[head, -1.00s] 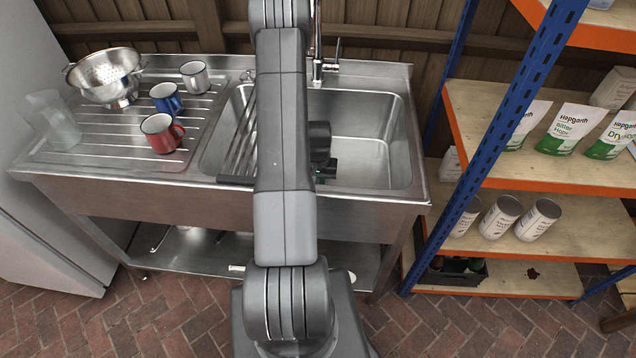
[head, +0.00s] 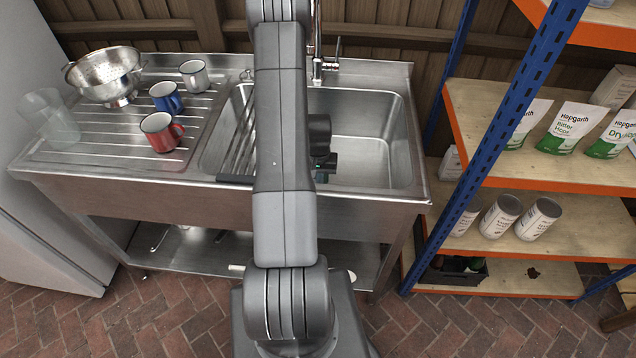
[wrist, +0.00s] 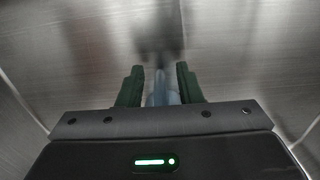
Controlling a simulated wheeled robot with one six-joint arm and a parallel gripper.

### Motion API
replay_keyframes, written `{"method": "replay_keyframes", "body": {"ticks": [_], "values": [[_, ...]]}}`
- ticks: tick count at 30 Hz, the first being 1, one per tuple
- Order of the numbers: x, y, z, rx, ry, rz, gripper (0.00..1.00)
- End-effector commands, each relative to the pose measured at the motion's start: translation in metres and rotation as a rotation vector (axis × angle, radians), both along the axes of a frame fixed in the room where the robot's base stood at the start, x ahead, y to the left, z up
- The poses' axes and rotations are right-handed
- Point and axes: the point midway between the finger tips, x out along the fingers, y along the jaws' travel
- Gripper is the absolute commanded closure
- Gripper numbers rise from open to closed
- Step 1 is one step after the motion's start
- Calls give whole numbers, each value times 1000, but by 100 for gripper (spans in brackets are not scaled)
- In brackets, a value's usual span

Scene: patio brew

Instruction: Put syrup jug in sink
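My gripper (wrist: 160,85) points down into the sink (head: 372,150), and its two green fingers stand apart. A pale bluish, see-through thing (wrist: 161,92) shows between them in the wrist view. It may be the syrup jug, but too little shows to be sure. Whether the fingers press on it or stand clear of it cannot be told. In the head view my arm hides most of this spot; only a small dark and teal part shows beside the arm. The sink's steel floor and walls surround the gripper in the wrist view.
The drainboard left of the sink holds a clear jug (head: 50,117), a colander (head: 104,74), a red mug (head: 160,132), a blue mug (head: 166,97) and a grey-white mug (head: 194,75). A tap (head: 317,60) stands behind the sink. A blue-post shelf (head: 505,145) stands at right.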

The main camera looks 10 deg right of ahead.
Motion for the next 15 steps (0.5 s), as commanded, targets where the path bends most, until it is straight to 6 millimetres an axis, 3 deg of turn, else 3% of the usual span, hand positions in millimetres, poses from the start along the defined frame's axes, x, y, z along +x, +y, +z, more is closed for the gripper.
{"method": "replay_keyframes", "body": {"ticks": [15], "values": [[0, 0, 83, -1, -3, 0, 68]]}}
